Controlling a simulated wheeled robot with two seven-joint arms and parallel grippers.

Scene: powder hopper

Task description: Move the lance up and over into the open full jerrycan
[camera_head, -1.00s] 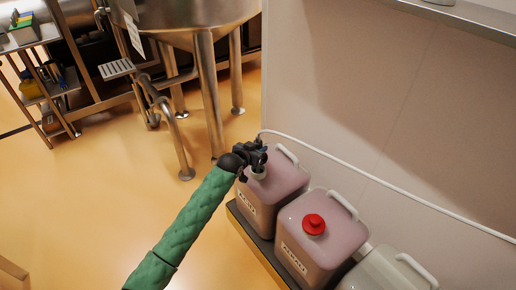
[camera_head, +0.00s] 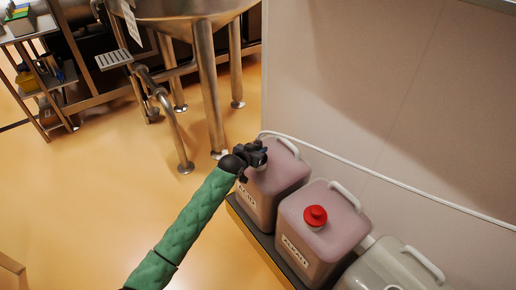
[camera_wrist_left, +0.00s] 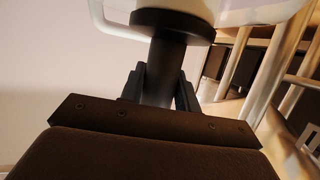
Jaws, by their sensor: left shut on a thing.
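My left gripper (camera_head: 256,155) is shut on the dark lance head, above the farthest pink jerrycan (camera_head: 287,178). In the left wrist view, my fingers (camera_wrist_left: 160,88) hold the lance (camera_wrist_left: 165,65) by a dark cylinder with a wide round flange. The gripper hides the jerrycan's neck, so I cannot tell whether the lance tube is inside it. The middle pink jerrycan (camera_head: 338,232) is full and has a red cap (camera_head: 315,216) on top. A paler jerrycan (camera_head: 405,262) is cut off at the lower right. My right gripper is out of view.
A white hose (camera_head: 385,180) runs from near the gripper along the pale wall (camera_head: 370,90). The jerrycans stand in a row on a dark low platform (camera_head: 262,243). A steel vessel on legs (camera_head: 207,85) stands behind. The floor (camera_head: 80,190) at left is clear.

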